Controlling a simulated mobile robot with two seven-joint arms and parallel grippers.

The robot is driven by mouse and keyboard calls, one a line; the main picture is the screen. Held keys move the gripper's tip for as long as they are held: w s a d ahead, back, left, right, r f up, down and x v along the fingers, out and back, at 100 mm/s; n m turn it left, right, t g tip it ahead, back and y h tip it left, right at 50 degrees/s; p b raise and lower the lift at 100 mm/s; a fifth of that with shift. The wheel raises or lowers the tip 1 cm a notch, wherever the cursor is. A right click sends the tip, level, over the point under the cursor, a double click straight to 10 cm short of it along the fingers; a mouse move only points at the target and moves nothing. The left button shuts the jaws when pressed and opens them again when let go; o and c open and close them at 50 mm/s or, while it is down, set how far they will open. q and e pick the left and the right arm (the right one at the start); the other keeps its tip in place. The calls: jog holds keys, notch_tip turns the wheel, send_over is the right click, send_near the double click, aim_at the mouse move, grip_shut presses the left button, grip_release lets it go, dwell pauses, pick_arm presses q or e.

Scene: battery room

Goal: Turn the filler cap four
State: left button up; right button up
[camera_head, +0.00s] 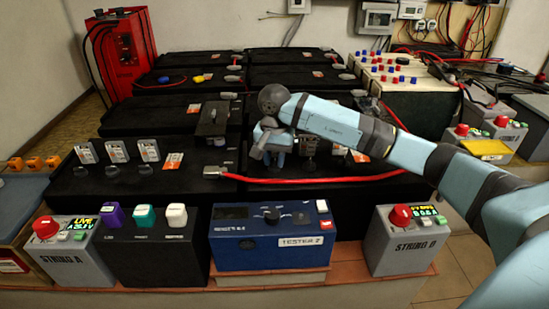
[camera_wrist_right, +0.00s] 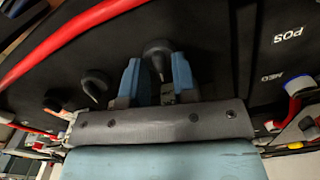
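My right gripper (camera_head: 272,143) reaches down over the near black battery, right of its middle. In the right wrist view its two blue fingers (camera_wrist_right: 155,80) stand apart, one on each side of a dark round filler cap (camera_wrist_right: 157,47). I cannot tell whether they press on it. More dark caps show beside it, one with a bent grey top (camera_wrist_right: 95,86). In the head view the gripper hides the cap under it, and the caps' numbers are too small to read. Three other caps (camera_head: 115,169) stand in a row on the left. My left gripper is not in view.
A red cable (camera_head: 310,180) runs along the battery in front of the gripper. Upright tag plates (camera_head: 117,150) stand behind the caps. A blue tester (camera_head: 270,246) and grey String boxes (camera_head: 408,250) line the front ledge. More black batteries lie behind.

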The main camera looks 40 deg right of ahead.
grip_shut()
